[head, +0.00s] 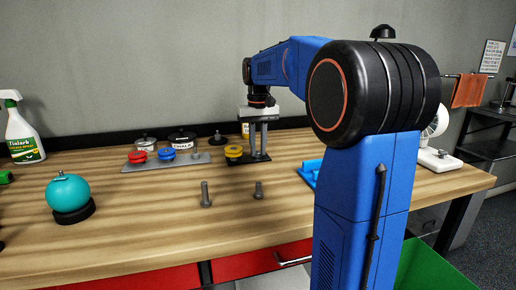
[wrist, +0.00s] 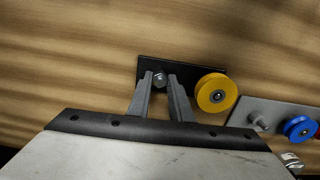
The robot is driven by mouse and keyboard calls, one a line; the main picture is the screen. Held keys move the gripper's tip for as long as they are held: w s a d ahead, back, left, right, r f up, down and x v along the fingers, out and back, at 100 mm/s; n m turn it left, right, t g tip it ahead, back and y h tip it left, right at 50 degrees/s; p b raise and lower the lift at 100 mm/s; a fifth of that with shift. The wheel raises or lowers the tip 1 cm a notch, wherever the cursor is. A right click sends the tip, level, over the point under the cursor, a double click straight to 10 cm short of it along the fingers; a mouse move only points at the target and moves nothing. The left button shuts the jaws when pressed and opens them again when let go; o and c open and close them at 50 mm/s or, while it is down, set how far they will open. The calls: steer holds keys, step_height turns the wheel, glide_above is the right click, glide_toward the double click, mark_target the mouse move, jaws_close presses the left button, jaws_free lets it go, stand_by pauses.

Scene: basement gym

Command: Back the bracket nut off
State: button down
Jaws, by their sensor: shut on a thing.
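My gripper (head: 258,151) reaches straight down to the bench near its back edge. In the wrist view my gripper (wrist: 160,84) is shut on the grey bracket nut (wrist: 160,78), one finger on each side of it. The nut sits on a black bracket plate (wrist: 206,69), which lies on the wooden bench. A yellow wheel (wrist: 216,93) is beside the nut, at the plate's end; it also shows in the head view (head: 233,152), just left of my fingers. The fingers hide the nut in the head view.
A grey plate (head: 190,160) with red (head: 137,156) and blue (head: 167,153) wheels lies left of the bracket. Two bolts (head: 206,196) (head: 258,190) stand in front. A teal ball (head: 69,192) and spray bottle (head: 22,133) are left. A blue tray (head: 309,171) is right.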

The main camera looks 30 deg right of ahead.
mark_target(258, 153)
steer(key=c, duration=1.6)
jaws_free()
steer(key=shift+r, duration=0.1)
step_height(258, 153, up, 17)
steer(key=shift+r, duration=0.1)
